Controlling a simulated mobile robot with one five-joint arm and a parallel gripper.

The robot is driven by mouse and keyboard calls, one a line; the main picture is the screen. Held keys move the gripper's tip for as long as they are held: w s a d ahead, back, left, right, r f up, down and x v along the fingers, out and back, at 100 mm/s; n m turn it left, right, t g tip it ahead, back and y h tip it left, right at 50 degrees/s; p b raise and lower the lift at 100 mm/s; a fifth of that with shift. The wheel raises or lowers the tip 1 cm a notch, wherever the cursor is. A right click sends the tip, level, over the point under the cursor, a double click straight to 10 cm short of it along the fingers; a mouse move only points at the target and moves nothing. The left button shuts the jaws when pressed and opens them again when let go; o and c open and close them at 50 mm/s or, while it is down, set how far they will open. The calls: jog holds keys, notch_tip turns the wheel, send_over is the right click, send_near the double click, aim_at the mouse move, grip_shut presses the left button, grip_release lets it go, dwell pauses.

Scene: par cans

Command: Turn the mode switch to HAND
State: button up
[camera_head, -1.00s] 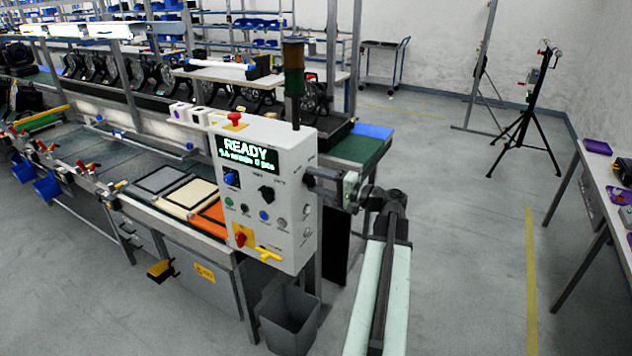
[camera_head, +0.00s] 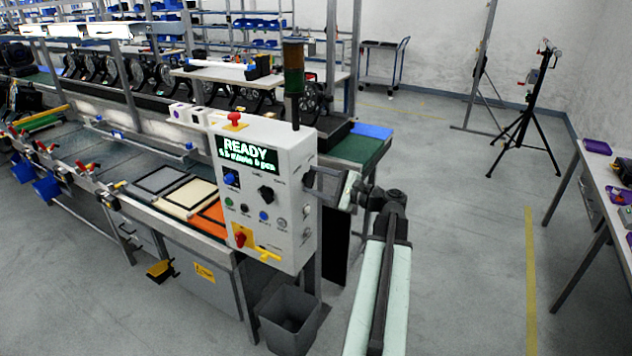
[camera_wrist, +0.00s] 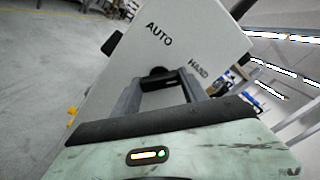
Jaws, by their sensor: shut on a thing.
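The mode switch (camera_wrist: 159,71) is a small dark knob on the side face of the grey control box (camera_head: 292,160). In the wrist view the printed words AUTO (camera_wrist: 158,36) and HAND (camera_wrist: 198,70) stand above it and to its right, and the panel looks tilted. My gripper (camera_wrist: 163,82) is shut on the knob, one finger on each side. The fingers hide much of the knob, so I cannot tell which word it points to. In the head view my gripper (camera_head: 313,180) reaches the right side of the box and hides the switch.
A grey bin (camera_head: 290,318) stands below. A bench (camera_head: 618,225) runs along the right. The floor between is clear.

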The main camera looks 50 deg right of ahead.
jog(key=shift+m, duration=0.3)
dwell(0.4)
jog(key=o, duration=1.4)
jog(key=shift+s, duration=0.1)
jog(key=v, duration=0.7)
jog(key=shift+s+d, duration=0.1)
jog(key=shift+s, duration=0.25)
jog(key=shift+f, duration=0.1)
